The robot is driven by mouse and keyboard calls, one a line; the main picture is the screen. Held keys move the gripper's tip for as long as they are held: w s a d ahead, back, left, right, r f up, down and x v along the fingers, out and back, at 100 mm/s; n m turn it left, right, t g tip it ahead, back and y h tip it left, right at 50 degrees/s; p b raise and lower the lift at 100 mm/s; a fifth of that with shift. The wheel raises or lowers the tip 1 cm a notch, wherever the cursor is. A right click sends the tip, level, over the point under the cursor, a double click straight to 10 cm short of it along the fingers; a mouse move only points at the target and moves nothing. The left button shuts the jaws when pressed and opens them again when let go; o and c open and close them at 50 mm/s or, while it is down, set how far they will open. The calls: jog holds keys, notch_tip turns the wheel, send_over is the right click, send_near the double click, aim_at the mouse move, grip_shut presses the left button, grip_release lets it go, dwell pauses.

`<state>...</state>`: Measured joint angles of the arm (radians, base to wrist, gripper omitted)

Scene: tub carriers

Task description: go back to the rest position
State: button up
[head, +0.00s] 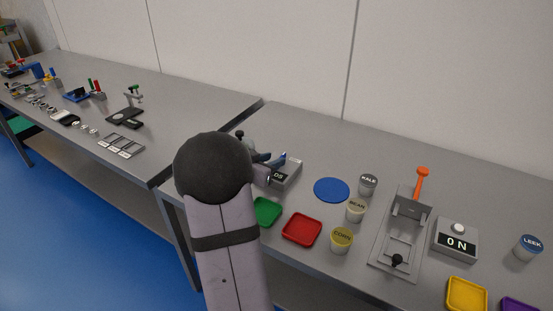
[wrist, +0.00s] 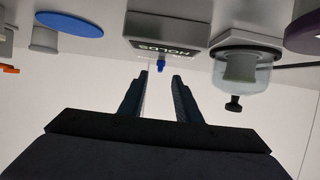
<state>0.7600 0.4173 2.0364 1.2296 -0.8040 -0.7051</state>
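My gripper (head: 277,159) is just above a grey box with a number display (head: 285,177), on the near left of the right-hand table; my own arm hides part of this area. In the wrist view my gripper (wrist: 160,75) has its two dark fingers apart with nothing held between them. Beyond the fingertips is the box's face, lettered HOLDS (wrist: 160,50), with a small blue knob (wrist: 160,67) showing between the tips. I cannot tell how far the tips are from it.
A blue disc (head: 332,189), tubs marked KALE (head: 368,184), BEAN (head: 356,211) and CORN (head: 342,240), a green tray (head: 264,212) and a red tray (head: 302,230) lie nearby. An orange-handled press (head: 412,203) stands right. A clear vessel (wrist: 242,72) is beside the box.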

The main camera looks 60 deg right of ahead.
jog(key=shift+a+r, duration=0.1)
jog(key=shift+a, duration=0.2)
jog(key=shift+w, duration=0.1)
